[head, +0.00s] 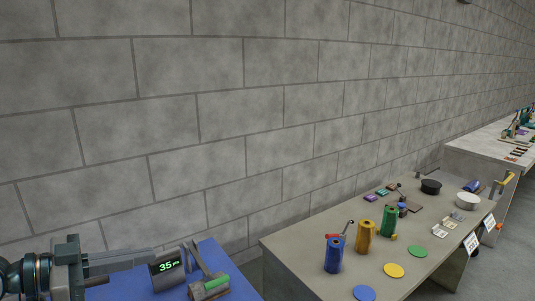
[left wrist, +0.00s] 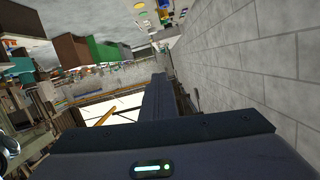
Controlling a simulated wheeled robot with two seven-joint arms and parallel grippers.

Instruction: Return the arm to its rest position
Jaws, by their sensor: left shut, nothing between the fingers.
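My left gripper (head: 150,255) comes in from the lower left corner in the head view. Its thin grey fingers are shut and empty, pointing right above the blue-topped table (head: 232,273). In the left wrist view dark parts of my own arm and gripper fill the bottom and middle, with nothing held. My right gripper is in neither view.
A small display reading 35 (head: 166,265) and a green-topped tool (head: 208,287) are near my left fingers. A beige table (head: 310,263) on the right holds blue (head: 334,256), yellow (head: 365,236) and green (head: 389,220) cylinders and coloured discs. A grey block wall (head: 220,110) stands behind.

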